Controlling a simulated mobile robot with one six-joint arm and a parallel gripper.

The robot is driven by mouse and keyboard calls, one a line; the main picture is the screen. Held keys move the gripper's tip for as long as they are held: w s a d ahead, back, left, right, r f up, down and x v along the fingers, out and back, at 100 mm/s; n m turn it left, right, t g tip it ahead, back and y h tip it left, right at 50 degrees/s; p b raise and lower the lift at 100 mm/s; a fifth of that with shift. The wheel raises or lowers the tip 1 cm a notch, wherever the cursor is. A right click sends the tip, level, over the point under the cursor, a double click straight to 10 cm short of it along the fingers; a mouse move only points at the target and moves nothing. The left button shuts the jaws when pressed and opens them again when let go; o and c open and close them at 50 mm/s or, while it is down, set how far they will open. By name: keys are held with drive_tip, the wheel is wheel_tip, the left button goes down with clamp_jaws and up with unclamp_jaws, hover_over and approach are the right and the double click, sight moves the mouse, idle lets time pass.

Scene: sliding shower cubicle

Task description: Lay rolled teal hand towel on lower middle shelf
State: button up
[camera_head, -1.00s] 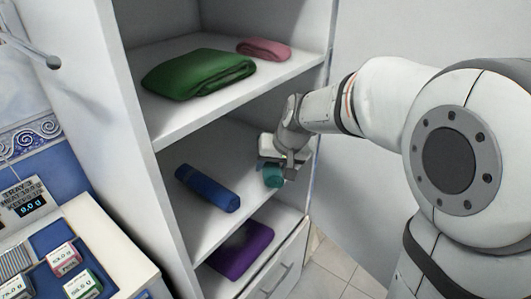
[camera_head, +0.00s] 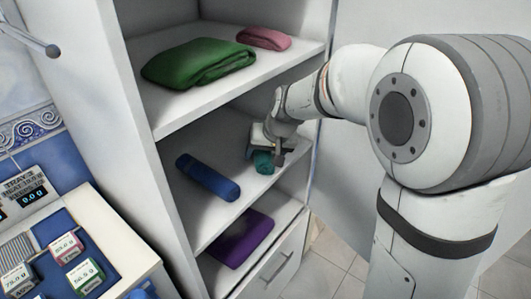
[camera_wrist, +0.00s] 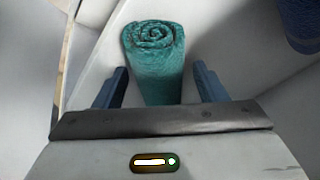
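The rolled teal hand towel (camera_head: 263,162) is at the right part of the lower middle shelf (camera_head: 215,150), to the right of a rolled blue towel. It appears to lie on the shelf, though my gripper partly hides it in the head view. In the wrist view the towel (camera_wrist: 155,55) shows its spiral end and extends back between my gripper's (camera_wrist: 162,85) two blue fingers. A gap shows on each side of the towel, so the gripper is open around it. In the head view my gripper (camera_head: 266,148) is inside the shelf opening.
The blue towel (camera_head: 207,178) lies left of the teal one and shows at the wrist view's upper right (camera_wrist: 300,22). Green (camera_head: 198,64) and pink (camera_head: 264,38) towels lie on the shelf above, a purple towel (camera_head: 242,236) below. The cabinet's right side wall stands close to my gripper.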

drive_tip(key=shift+o, duration=0.5)
drive_tip(key=shift+r, duration=0.1)
drive_tip(key=shift+r, duration=0.2)
drive_tip(key=v, duration=1.2)
drive_tip(key=s+d+f+h, duration=0.1)
drive_tip(key=s+d+f, duration=0.2)
drive_tip(key=s, duration=0.3)
drive_tip(key=s+d+f+g+h, duration=0.1)
drive_tip(key=s+d+f, duration=0.2)
drive_tip(key=s+d, duration=0.2)
drive_tip(key=s+d+f+m+h, duration=0.1)
drive_tip(key=s+d+f, duration=0.2)
drive_tip(key=s, duration=0.6)
drive_tip(key=shift+d+f+g+p, duration=0.25)
drive_tip(key=shift+d+g+p, duration=0.2)
drive_tip(key=shift+d, duration=0.15)
drive_tip(key=shift+r, duration=0.1)
